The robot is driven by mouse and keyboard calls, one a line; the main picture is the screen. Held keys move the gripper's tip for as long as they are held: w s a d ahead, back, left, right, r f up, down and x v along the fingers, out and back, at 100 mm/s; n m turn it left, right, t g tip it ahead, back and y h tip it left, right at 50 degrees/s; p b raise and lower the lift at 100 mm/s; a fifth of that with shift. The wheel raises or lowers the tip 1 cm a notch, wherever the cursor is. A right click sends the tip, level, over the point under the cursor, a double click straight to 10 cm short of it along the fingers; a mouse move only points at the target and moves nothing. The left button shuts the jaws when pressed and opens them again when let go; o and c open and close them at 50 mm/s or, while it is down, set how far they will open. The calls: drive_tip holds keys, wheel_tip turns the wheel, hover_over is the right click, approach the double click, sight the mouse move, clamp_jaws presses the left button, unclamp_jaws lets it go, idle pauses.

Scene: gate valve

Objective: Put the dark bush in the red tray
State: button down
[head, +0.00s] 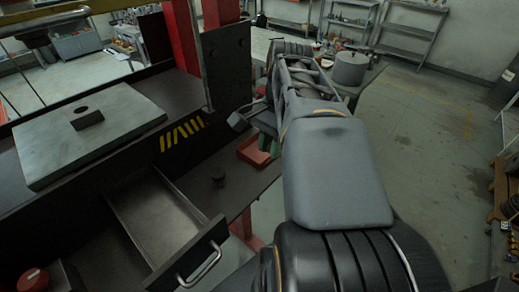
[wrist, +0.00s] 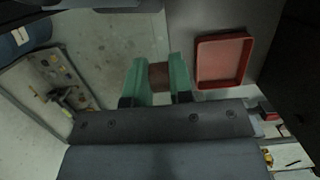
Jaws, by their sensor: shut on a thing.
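My gripper (wrist: 158,68) has green fingers and is shut on a small dark brown piece, seemingly the dark bush (wrist: 159,77), in the wrist view. The red tray (wrist: 223,61) lies just right of the fingers there, apart from them, and looks empty. In the head view the red tray (head: 252,152) is on the dark bench, partly hidden by my arm. The green fingers of my gripper (head: 268,143) show just beside it, and the bush is hidden there.
An open metal drawer (head: 157,222) with a handle sticks out at the front. A grey plate (head: 88,135) with a holed block lies at left. A red column (head: 183,35) rises behind.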

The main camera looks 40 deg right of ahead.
drive_tip(key=w+d+f+p, duration=0.1)
drive_tip(key=w+d+f, duration=0.3)
drive_tip(key=w, duration=0.3)
hover_over(257, 154)
drive_tip(key=f, duration=0.4)
drive_tip(key=shift+s+d+f, duration=0.2)
drive_tip(key=shift+s+f, duration=0.1)
drive_tip(key=shift+f, duration=0.1)
drive_tip(key=shift+w+d+f, duration=0.1)
drive_tip(key=shift+w+f, duration=0.1)
drive_tip(key=shift+f, duration=0.15)
drive_tip(key=shift+d+x, duration=0.15)
drive_tip(key=shift+x, duration=0.65)
drive_tip(key=shift+d+x, duration=0.2)
drive_tip(key=shift+x, duration=0.55)
drive_tip(key=shift+w+f, duration=0.1)
drive_tip(key=shift+f, duration=0.1)
drive_tip(key=shift+f, duration=0.15)
drive_tip(key=c, duration=1)
unclamp_jaws()
drive_tip(key=v, duration=1.2)
drive_tip(key=shift+r+p, duration=0.3)
drive_tip(key=shift+p, duration=0.1)
